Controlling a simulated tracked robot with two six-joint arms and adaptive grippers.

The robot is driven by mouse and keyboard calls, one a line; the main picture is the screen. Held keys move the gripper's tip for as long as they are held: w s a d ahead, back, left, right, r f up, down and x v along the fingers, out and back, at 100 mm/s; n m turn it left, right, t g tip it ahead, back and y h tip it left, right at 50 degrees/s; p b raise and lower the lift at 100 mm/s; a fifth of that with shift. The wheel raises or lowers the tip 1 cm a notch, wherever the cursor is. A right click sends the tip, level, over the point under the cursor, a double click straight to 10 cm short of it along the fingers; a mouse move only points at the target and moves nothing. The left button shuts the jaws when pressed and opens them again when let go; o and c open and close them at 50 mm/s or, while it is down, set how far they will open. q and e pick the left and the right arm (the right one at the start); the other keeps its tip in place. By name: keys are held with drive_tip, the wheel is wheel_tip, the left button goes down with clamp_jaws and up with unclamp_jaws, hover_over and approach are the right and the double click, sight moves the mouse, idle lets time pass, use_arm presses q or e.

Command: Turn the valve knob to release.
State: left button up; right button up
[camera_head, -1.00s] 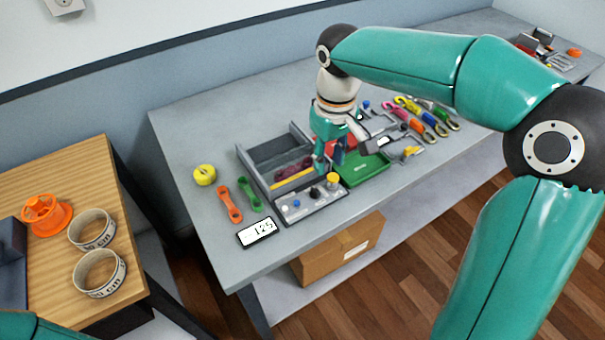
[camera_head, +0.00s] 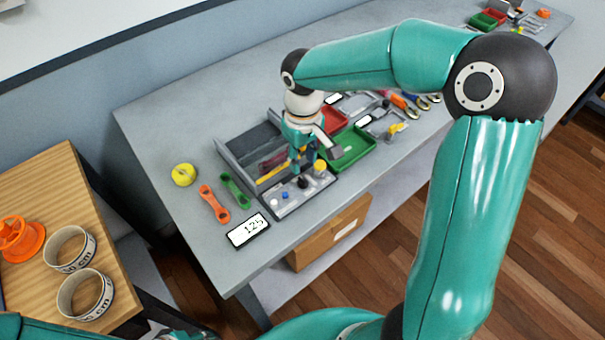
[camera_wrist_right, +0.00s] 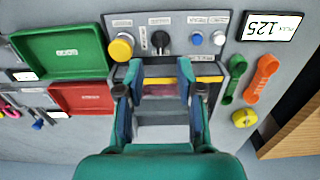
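A grey control panel (camera_head: 325,190) lies on the bench and also shows in the right wrist view (camera_wrist_right: 178,21). It carries a yellow knob (camera_wrist_right: 122,46), a black knob (camera_wrist_right: 160,40), a blue button (camera_wrist_right: 196,38) and a pale button (camera_wrist_right: 218,38). Labels are too small to read, so I cannot tell which is the valve knob. My right gripper (camera_wrist_right: 167,68) is open and empty, its fingers pointing toward the panel, with the black knob just beyond the gap between them. In the head view the right gripper (camera_head: 303,164) hangs just behind the black knob (camera_head: 302,182).
A display (camera_head: 248,230) reading 125 lies beside the panel. A green tray (camera_head: 365,158) and a red tray (camera_wrist_right: 80,98) sit close to the gripper.

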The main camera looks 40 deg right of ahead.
sight(303, 178)
wheel_tip(303, 178, down, 7)
drive_tip(key=shift+r, duration=0.15)
clamp_jaws()
